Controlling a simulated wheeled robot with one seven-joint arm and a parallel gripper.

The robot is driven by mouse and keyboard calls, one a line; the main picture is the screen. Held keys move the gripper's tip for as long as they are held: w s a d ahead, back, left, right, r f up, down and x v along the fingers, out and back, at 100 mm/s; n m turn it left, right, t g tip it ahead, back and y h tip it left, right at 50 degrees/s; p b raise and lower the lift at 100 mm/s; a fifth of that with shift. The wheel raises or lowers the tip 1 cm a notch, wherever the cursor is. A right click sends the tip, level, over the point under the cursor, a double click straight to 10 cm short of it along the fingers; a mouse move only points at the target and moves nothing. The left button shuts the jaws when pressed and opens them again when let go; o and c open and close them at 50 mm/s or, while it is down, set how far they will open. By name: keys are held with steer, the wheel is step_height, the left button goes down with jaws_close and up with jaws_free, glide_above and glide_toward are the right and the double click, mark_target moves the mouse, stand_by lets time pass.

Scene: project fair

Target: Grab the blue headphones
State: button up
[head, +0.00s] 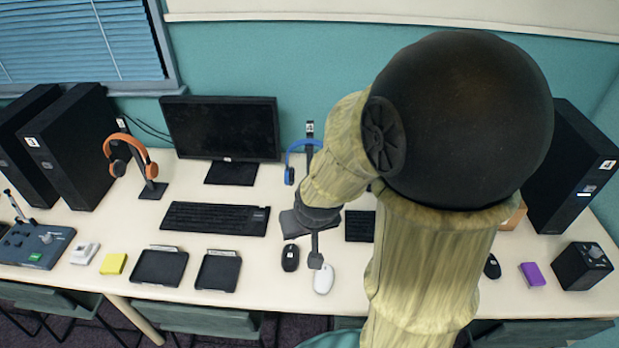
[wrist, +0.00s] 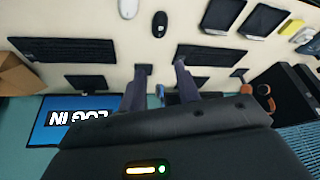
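The blue headphones (head: 291,165) hang at the back of the desk, right of the left monitor. My arm hides their right part in the head view. In the wrist view a small blue piece of them (wrist: 161,92) shows between my fingers, near my gripper body; the rest is hidden. My gripper (wrist: 162,66) is open, with its two fingers apart and nothing visibly clamped between them. In the head view my gripper (head: 304,245) is low over the desk, in front of the headphones and near the mice.
Orange headphones (head: 150,163) hang on a stand left of the monitor (head: 222,130). A black mouse (head: 290,258) and a white mouse (head: 324,279) lie near the front. A keyboard (head: 215,218) lies left of my gripper. Black towers (head: 72,145) stand at the left.

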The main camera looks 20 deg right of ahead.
steer(key=w+d+f+m+t+h+b, duration=0.2)
steer(key=w+d+f+t+h+b, duration=0.1)
steer(key=w+d+f+t+b, duration=0.3)
steer(key=w+d+f+m+t+h+b, duration=0.2)
steer(key=w+d+f+t+h+b, duration=0.2)
steer(key=w+d+f+b, duration=0.3)
steer(key=w+t+b, duration=0.1)
steer(key=w+b, duration=0.2)
steer(key=b, duration=0.2)
steer(key=shift+w+d+m+t, duration=0.35)
steer(key=shift+m+t, duration=0.05)
